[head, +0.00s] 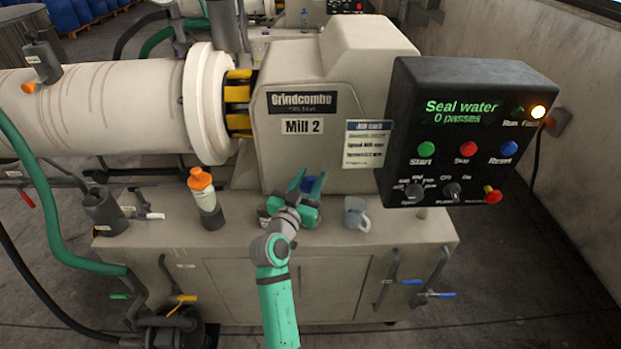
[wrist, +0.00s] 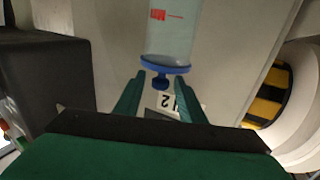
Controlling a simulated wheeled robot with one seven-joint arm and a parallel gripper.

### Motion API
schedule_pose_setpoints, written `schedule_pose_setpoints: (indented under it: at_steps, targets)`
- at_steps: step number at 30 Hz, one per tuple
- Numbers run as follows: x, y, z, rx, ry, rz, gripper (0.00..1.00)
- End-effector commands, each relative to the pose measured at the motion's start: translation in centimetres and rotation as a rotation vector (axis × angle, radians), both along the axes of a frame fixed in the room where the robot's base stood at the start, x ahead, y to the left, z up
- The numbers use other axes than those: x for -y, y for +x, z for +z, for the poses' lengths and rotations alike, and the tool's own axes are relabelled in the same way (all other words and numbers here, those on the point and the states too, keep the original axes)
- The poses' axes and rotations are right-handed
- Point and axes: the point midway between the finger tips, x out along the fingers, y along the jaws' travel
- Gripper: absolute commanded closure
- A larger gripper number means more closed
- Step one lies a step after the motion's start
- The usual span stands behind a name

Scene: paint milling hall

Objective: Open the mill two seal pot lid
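The seal pot (wrist: 170,35) is a clear vessel with red marks in the wrist view, which shows it upside down. Its blue lid (wrist: 165,64) sits on the pot and carries a small blue knob (wrist: 161,82). My gripper (wrist: 160,76) is open, its two green fingers on either side of the knob in the picture. I cannot tell whether they touch it. In the head view my gripper (head: 306,184) is in front of the Mill 2 housing (head: 345,95), with a bit of the blue lid (head: 309,184) showing between the fingers. The pot itself is mostly hidden there.
A bottle with an orange top (head: 205,198) stands left on the bench (head: 300,240). A grey mug (head: 355,213) stands close right of my gripper. The black control panel (head: 462,130) juts out at right, reading "Seal water 0 passes", with an amber lamp lit.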

Motion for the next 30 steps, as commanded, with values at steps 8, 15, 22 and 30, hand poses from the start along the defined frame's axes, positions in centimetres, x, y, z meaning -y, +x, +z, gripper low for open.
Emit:
schedule_pose_setpoints:
  at_steps: [8, 15, 22, 30]
  targets:
    - [0.04, 0.13, -0.01, 0.000, 0.000, 0.000, 0.64]
    - [0.02, 0.12, -0.01, 0.000, 0.000, 0.000, 1.00]
    - [0.01, 0.20, 0.19, -0.019, 0.001, 0.001, 1.00]
    - [-0.01, 0.79, 0.93, -0.149, -0.002, 0.000, 1.00]
